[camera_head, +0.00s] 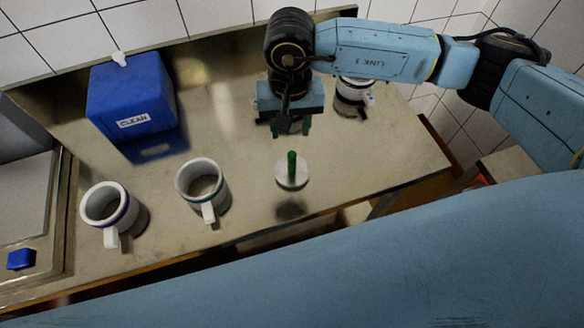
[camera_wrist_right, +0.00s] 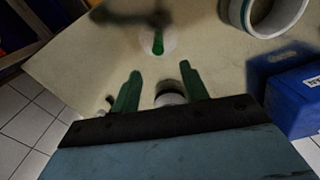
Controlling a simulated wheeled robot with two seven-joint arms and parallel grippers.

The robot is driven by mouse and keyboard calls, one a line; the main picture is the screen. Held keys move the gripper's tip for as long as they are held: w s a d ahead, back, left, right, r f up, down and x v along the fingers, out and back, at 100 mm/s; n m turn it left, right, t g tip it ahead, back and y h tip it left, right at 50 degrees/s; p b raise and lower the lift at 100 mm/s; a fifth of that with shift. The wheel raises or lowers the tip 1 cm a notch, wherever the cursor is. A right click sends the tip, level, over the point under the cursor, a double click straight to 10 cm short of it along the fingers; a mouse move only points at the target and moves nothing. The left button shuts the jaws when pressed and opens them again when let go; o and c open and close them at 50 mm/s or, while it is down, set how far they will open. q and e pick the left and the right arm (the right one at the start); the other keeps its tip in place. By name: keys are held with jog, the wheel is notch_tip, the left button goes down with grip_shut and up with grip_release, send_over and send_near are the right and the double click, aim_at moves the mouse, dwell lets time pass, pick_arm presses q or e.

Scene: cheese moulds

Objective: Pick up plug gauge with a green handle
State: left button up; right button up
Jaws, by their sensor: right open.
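The plug gauge (camera_head: 292,173) stands on the metal table with its pale round disc down and its green handle upright. It also shows near the top of the right wrist view, where its green handle (camera_wrist_right: 158,43) rises from the pale disc. My right gripper (camera_head: 290,131) is behind the gauge in the head view, apart from it. Its two green fingers (camera_wrist_right: 160,72) are spread and hold nothing. My left gripper does not show.
Two white mugs (camera_head: 203,187) (camera_head: 108,212) stand left of the gauge. Another dark-banded mug (camera_head: 354,97) stands behind, right of my gripper. A blue box marked CLEAN (camera_head: 132,100) is at the back left. The table right of the gauge is clear.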

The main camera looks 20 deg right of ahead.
aim_at(292, 154)
notch_tip(292, 154, down, 8)
jog(key=shift+r+p, duration=0.2)
jog(key=shift+p, duration=0.2)
jog(key=f, duration=0.2)
jog(key=f+p, duration=0.1)
jog(key=f, duration=0.1)
jog(key=shift+s+d, duration=0.15)
jog(key=shift+d, duration=0.05)
jog(key=shift+f, duration=0.6)
grip_shut()
